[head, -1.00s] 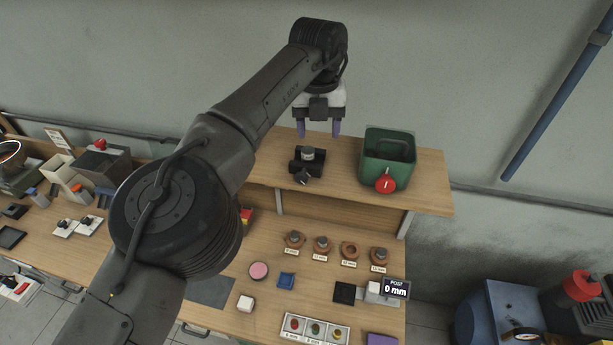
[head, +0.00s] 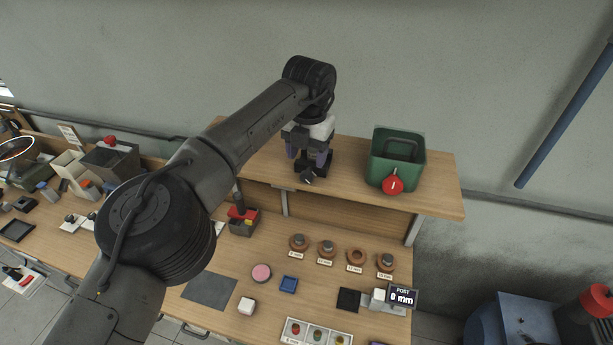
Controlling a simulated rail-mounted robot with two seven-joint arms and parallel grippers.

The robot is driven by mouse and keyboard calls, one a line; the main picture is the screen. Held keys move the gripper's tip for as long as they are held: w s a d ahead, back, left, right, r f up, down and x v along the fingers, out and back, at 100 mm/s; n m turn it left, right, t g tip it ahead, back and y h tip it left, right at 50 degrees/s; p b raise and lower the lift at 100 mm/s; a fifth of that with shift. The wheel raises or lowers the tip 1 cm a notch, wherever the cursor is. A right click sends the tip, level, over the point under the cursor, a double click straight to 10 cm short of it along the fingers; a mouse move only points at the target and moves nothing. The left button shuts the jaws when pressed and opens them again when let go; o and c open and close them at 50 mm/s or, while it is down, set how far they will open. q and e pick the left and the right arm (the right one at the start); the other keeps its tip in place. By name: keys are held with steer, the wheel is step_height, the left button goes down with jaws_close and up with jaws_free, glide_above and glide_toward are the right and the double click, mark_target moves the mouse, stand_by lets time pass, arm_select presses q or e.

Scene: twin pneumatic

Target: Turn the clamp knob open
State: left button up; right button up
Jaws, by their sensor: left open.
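A black clamp block (head: 326,171) with a small dark knob (head: 307,179) on its front sits on the raised wooden shelf. My left gripper (head: 307,159) is open, pointing down, with its purple fingers at the block, one on each side of its upper part. I cannot tell whether the fingers touch it. The grey round piece seen earlier on top of the block is hidden behind the gripper. My right gripper is not in view.
Below are several brown rings, a pink disc (head: 262,273) and a post display (head: 402,297). The wall is behind the shelf.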

mark_target(305, 172)
arm_select(q)
steer(key=shift+f+p, duration=0.35)
steer(key=shift+f, duration=2.7)
steer(key=shift+c, duration=0.3)
steer(key=c, duration=0.9)
steer(key=shift+o, duration=0.2)
steer(key=shift+a+h, duration=0.2)
steer(key=shift+h, duration=0.5)
steer(key=shift+g+h, duration=0.3)
steer(key=shift+h, duration=0.4)
